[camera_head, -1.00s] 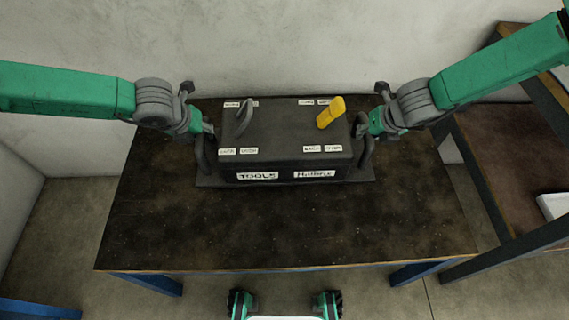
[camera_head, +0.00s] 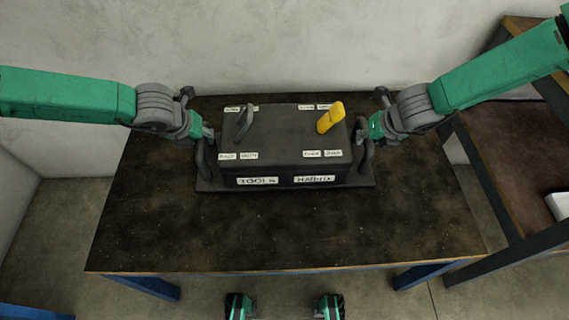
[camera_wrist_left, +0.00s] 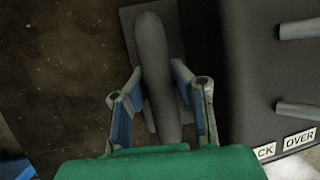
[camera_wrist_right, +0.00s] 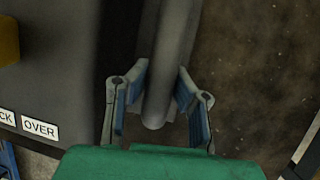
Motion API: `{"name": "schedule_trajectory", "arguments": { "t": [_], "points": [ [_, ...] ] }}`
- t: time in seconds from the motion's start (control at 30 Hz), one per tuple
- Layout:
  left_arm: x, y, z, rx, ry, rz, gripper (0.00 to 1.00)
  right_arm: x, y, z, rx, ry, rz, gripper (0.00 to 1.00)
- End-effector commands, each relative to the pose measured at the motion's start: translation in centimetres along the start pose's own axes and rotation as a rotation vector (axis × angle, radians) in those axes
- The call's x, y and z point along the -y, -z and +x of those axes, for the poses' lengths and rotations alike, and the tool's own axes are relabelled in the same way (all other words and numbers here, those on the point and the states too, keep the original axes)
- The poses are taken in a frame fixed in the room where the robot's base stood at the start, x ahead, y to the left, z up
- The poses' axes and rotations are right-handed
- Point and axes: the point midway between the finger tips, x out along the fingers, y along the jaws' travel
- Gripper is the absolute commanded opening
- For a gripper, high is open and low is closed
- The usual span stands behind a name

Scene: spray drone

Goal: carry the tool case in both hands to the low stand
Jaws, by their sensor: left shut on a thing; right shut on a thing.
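The dark tool case (camera_head: 288,150) is level over the wooden table (camera_head: 280,232), with white labels, a grey latch lever and a yellow lever (camera_head: 330,118) on its top. I cannot tell whether its base touches the table. My left gripper (camera_head: 207,137) is shut on the case's left handle (camera_head: 201,160); the left wrist view shows the fingers (camera_wrist_left: 162,92) on both sides of that handle. My right gripper (camera_head: 366,132) is shut on the right handle (camera_head: 365,162); the right wrist view shows its fingers (camera_wrist_right: 160,88) around the bar.
A second table or bench (camera_head: 505,150) with a dark frame and brown tops stands on the right, with a white object (camera_head: 558,205) at its edge. A pale wall (camera_head: 300,45) is close behind the table. The table's front half is clear.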

Motion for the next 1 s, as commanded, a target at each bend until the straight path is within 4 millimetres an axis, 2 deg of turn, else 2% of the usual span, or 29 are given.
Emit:
{"name": "schedule_trajectory", "arguments": {
  "t": [0.03, 0.23, 0.27, 0.3, 0.33, 0.7, 0.87, 1.0],
  "points": [
    [-0.5, -0.3, 0.2, 0.008, -0.010, -0.006, 0.00, 0.6, -0.3, 0.2, 0.008, 0.011, 0.005, 0.00],
    [-0.7, 0.0, 1.0, 0.008, -0.010, -0.006, 0.00, 0.8, 0.1, 1.0, 0.008, 0.011, 0.005, 0.00],
    [-0.9, 0.3, 1.2, 0.002, -0.015, -0.006, 0.19, 0.9, 0.4, 1.1, 0.003, 0.014, 0.005, 0.20],
    [-0.9, 0.3, 1.1, 0.002, -0.014, -0.006, 0.34, 0.9, 0.3, 1.0, 0.002, 0.014, 0.005, 0.34],
    [-0.8, 0.3, 1.0, 0.001, -0.013, -0.006, 0.37, 0.8, 0.3, 1.0, 0.002, 0.013, 0.005, 0.38],
    [-0.4, 0.2, 0.6, -0.001, -0.004, -0.002, 0.37, 0.4, 0.3, 1.1, -0.001, 0.004, 0.002, 0.38],
    [-0.4, 0.1, -1.9, 0.003, -0.003, -0.002, 0.37, 0.4, 0.3, 1.1, -0.001, 0.003, 0.001, 0.38],
    [-0.4, 0.1, -5.0, 0.003, -0.003, -0.002, 0.37, 0.3, 0.3, 1.1, -0.001, 0.002, 0.001, 0.38]
  ]
}}
